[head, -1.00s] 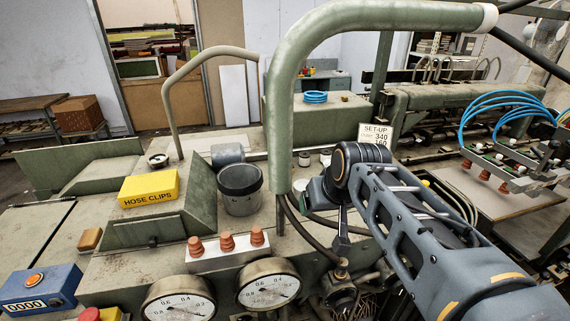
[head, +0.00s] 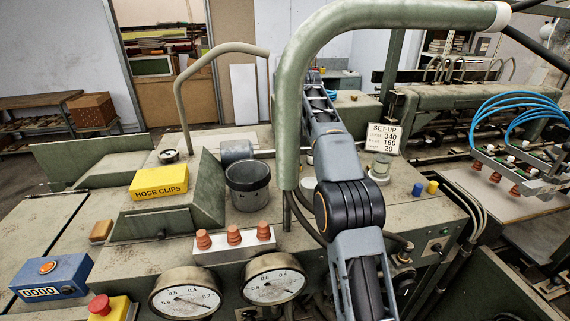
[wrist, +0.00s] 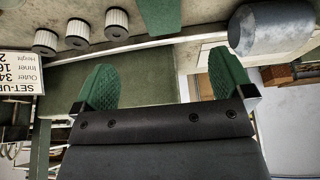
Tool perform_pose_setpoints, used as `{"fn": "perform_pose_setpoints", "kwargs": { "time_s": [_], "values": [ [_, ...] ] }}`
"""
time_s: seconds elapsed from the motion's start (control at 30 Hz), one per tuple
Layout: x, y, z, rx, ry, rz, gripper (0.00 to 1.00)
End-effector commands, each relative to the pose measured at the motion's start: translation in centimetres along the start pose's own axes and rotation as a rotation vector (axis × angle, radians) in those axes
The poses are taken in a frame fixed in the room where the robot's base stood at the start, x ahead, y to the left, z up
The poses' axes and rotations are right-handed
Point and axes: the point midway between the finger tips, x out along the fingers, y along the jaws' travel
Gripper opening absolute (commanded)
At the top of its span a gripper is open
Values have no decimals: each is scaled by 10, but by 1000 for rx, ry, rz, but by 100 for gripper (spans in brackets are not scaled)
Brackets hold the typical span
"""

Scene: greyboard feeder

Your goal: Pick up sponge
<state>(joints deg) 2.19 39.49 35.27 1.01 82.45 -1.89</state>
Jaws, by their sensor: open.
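A small tan-orange block (head: 101,231), which looks like the sponge, lies on the machine top at the left in the head view, behind the blue counter box. I cannot be sure of its material. My gripper (wrist: 163,84) shows in the wrist view with its two green pads wide apart and nothing between them. It is over the far part of the machine, well away from the block. In the head view my arm reaches away behind the green pipe, and the gripper cannot be made out. No sponge can be made out in the wrist view.
A yellow HOSE CLIPS box (head: 159,183), a dark cup (head: 247,186) and red-brown suction cups (head: 234,235) stand between the block and my arm. A thick green pipe (head: 284,110) arches beside the arm. Ridged white rollers (wrist: 77,33) and a grey cylinder (wrist: 272,28) are near the gripper.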

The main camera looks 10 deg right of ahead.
Motion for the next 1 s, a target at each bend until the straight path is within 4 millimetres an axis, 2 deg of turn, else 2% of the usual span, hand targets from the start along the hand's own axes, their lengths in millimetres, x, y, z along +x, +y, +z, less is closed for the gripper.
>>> {"fn": "perform_pose_setpoints", "kwargs": {
  "time_s": [0.17,0.5,0.83,1.0],
  "values": [
    [21,-2,-3,-3,-8,3,99],
    [77,-3,-3,-5,-9,3,99],
    [99,-2,-2,-5,-7,3,99],
    [120,-1,0,-5,-8,3,99]
  ]
}}
